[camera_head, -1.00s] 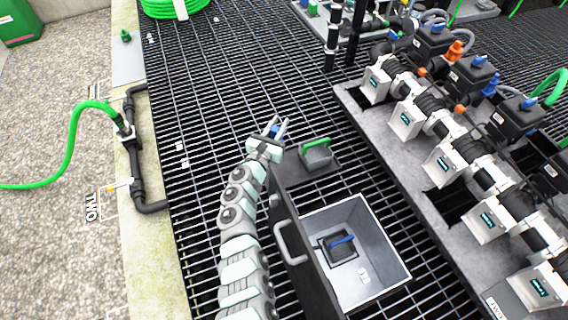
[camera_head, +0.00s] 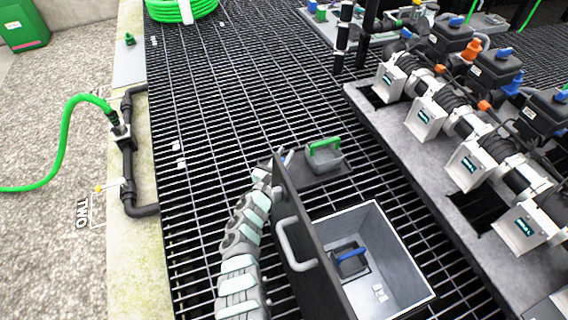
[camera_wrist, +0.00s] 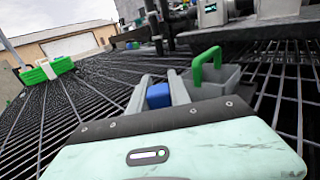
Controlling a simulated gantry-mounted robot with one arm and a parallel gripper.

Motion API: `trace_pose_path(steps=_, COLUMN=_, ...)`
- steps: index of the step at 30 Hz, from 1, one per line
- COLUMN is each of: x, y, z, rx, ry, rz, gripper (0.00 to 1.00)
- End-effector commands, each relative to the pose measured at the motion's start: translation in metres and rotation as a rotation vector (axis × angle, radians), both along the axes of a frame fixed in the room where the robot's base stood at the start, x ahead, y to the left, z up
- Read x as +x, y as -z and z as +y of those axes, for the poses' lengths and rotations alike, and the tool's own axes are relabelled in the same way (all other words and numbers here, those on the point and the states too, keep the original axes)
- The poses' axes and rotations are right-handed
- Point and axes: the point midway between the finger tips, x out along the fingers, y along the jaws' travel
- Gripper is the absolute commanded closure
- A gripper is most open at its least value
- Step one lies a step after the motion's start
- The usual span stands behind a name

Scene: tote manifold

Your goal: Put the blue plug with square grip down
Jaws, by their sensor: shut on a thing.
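My gripper (camera_wrist: 160,92) is shut on a small blue object, the blue plug (camera_wrist: 158,96), in the wrist view. Only a small blue block of it shows between the two grey fingers; the shape of its grip cannot be made out. The fingers are low over the black grating, just left of a grey block with a green handle (camera_wrist: 208,72). In the head view my gripper (camera_head: 286,157) is partly hidden behind the raised black lid (camera_head: 298,240), beside that same block, and the plug is not clear there.
A row of valves (camera_head: 478,160) stands on a plinth at right. A green hose (camera_head: 65,130) lies at left. Bare grating (camera_head: 205,110) lies left of my gripper.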

Motion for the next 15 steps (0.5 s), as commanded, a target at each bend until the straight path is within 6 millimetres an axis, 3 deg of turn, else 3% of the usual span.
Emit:
trace_pose_path(steps=1, x=0.0002, y=0.0156, z=0.0000, rx=0.001, ry=0.001, rz=0.001, gripper=1.00)
trace_pose_path(steps=3, x=0.0006, y=0.0217, z=0.0005, rx=0.001, ry=0.000, rz=0.000, gripper=1.00)
trace_pose_path(steps=14, x=0.0010, y=0.0223, z=-0.0006, rx=0.000, ry=0.002, rz=0.002, gripper=1.00)
trace_pose_path(steps=15, x=0.0007, y=0.0237, z=-0.0006, rx=0.001, ry=0.003, rz=0.002, gripper=0.76)
